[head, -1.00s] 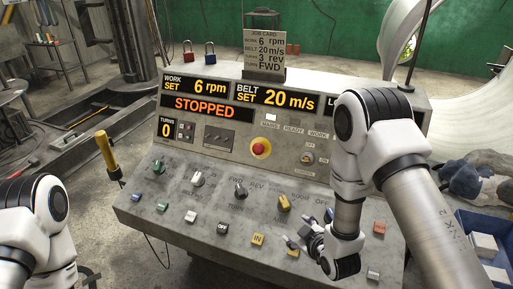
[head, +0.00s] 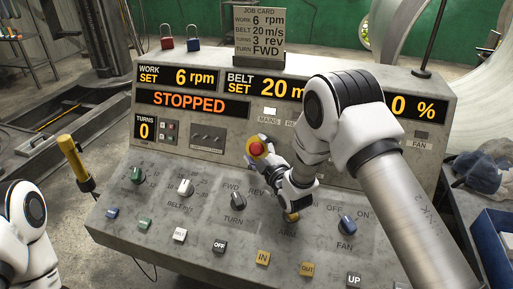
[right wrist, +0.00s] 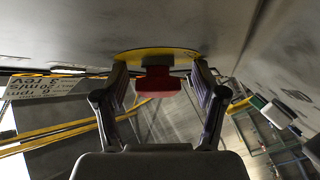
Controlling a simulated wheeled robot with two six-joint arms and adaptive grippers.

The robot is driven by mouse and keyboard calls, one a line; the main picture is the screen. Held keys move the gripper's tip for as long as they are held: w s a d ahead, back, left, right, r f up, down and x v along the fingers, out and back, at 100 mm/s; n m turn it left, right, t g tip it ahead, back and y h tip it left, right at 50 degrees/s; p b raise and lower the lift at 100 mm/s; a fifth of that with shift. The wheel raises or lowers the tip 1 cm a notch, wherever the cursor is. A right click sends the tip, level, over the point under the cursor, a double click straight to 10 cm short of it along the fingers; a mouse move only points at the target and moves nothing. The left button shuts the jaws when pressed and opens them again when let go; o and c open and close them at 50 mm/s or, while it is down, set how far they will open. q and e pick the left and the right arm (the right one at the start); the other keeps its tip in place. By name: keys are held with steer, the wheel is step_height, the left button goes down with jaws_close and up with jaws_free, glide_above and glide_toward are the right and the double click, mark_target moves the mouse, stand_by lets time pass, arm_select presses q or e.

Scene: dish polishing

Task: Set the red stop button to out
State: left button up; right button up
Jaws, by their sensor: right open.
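The red stop button (head: 256,149) sits on its yellow round base on the upright face of the grey console, below the STOPPED display (head: 190,103). My right gripper (head: 262,147) is open at the button. In the right wrist view the red button (right wrist: 158,79) stands between the two open fingers, with its yellow base (right wrist: 160,55) behind it. A gap shows on both sides of the button. The gripper and wrist hide some of the panel around it. Only a part of my left arm shows at the left; its gripper is out of view.
The sloping desk below carries knobs, such as the TURN knob (head: 238,199) and the blue FAN knob (head: 347,223), and several push keys. A yellow-handled lever (head: 74,160) stands at the left. Two padlocks and the job card (head: 259,37) are on the console top.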

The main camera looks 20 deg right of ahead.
steer(key=shift+s+r, duration=0.15)
steer(key=shift+s, duration=0.05)
jaws_close()
steer(key=shift+s+a+r+b, duration=0.1)
steer(key=shift+s+a+b, duration=0.1)
steer(key=shift+s+b, duration=0.15)
steer(key=shift+s+a+r, duration=0.1)
steer(key=shift+r, duration=0.05)
jaws_free()
steer(key=shift+s, duration=0.15)
